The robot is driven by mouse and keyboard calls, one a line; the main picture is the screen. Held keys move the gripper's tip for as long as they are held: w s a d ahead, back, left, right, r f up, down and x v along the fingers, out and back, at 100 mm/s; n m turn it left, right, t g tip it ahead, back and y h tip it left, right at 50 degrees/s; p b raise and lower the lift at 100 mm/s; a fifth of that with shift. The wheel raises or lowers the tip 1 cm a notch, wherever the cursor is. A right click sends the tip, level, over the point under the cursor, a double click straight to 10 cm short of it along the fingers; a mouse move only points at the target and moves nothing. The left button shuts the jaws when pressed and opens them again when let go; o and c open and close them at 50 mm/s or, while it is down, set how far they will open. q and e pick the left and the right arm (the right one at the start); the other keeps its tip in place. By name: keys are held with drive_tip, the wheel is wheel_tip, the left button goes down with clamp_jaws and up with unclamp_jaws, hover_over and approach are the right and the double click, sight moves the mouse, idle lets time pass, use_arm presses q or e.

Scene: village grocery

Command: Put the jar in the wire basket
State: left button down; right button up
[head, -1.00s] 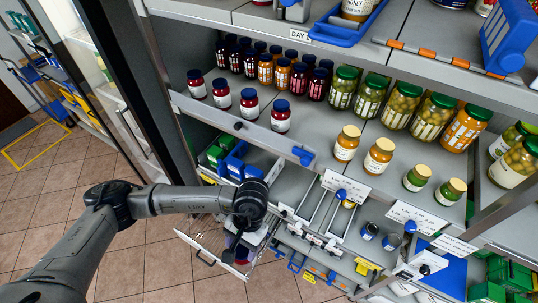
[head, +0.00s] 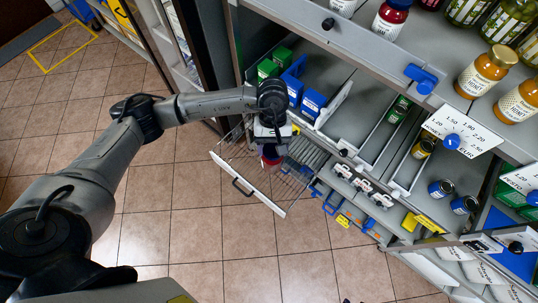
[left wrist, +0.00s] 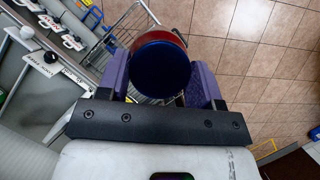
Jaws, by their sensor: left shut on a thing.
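The jar (head: 271,158) has a dark blue lid and red contents. My left gripper (head: 270,143) is shut on it, and the jar hangs below the gripper. In the left wrist view the jar's lid (left wrist: 161,66) faces the camera between two purple fingers. The wire basket (head: 293,175) is a pulled-out drawer with a white front panel (head: 247,184). In the head view the jar overlaps the basket's inner area; its height above the mesh is unclear. In the left wrist view the basket (left wrist: 113,28) shows partly behind and left of the jar. My right gripper is not in view.
Drawers beside the basket hold blue boxes (head: 313,103) and small tins (head: 440,188). Price signs (head: 461,134) stick out from the shelf edge.

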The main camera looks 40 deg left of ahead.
use_arm(q)
drive_tip(key=w+a+f+n+t+b, duration=0.2)
drive_tip(key=w+f+n+b, duration=0.35)
drive_tip(key=f+b, duration=0.7)
drive_tip(key=w+a+f+n+t+h+b, duration=0.15)
drive_tip(key=w+f+n+b, duration=0.4)
drive_tip(key=f+b, duration=0.75)
drive_tip(key=w+a+f+n+t+b, duration=0.1)
drive_tip(key=w+f+n+t+b, duration=0.35)
drive_tip(key=f+b, duration=0.85)
drive_tip(key=s+a+f+g+b, duration=0.1)
drive_tip(key=s+a+f+b, duration=0.2)
drive_tip(key=f, duration=0.3)
drive_tip(key=s+a+f+n+g+b, duration=0.1)
drive_tip(key=s+a+f+b, duration=0.2)
drive_tip(key=a+f, duration=0.3)
drive_tip(key=shift+s+f, duration=0.3)
drive_tip(key=shift+s, duration=0.4)
drive_tip(key=shift+c, duration=1.4)
unclamp_jaws()
drive_tip(key=shift+f, duration=0.15)
